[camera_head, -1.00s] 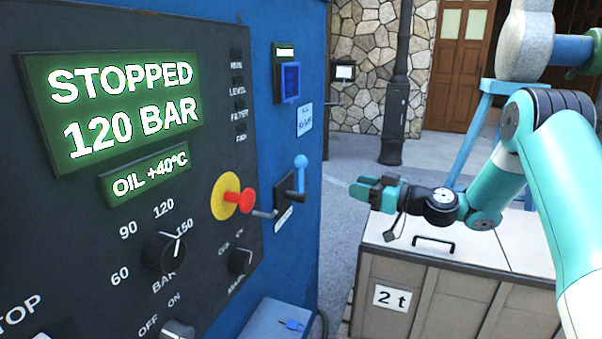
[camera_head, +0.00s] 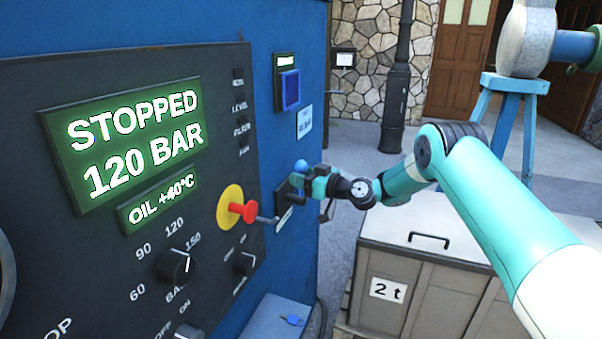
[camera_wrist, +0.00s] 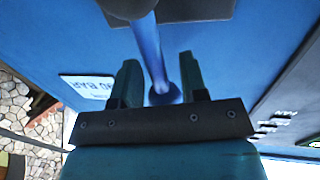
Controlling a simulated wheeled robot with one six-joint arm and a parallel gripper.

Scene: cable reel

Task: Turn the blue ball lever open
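The blue ball lever (camera_head: 301,165) stands on its dark mounting plate on the blue cabinet's side. Its ball shows just behind my gripper (camera_head: 314,180), and the gripper hides most of the stem. In the wrist view the lever's blue stem (camera_wrist: 149,50) runs from the dark plate (camera_wrist: 185,10) toward the ball (camera_wrist: 165,95). My gripper (camera_wrist: 160,75) is open, with one finger on each side of the ball. A gap shows between the ball and each finger.
A red knob (camera_head: 243,211) on a yellow disc and a short grey handle sit left of the lever. A blue-framed box (camera_head: 288,88) is above it. A crate marked 2 t (camera_head: 440,240) stands below my arm.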

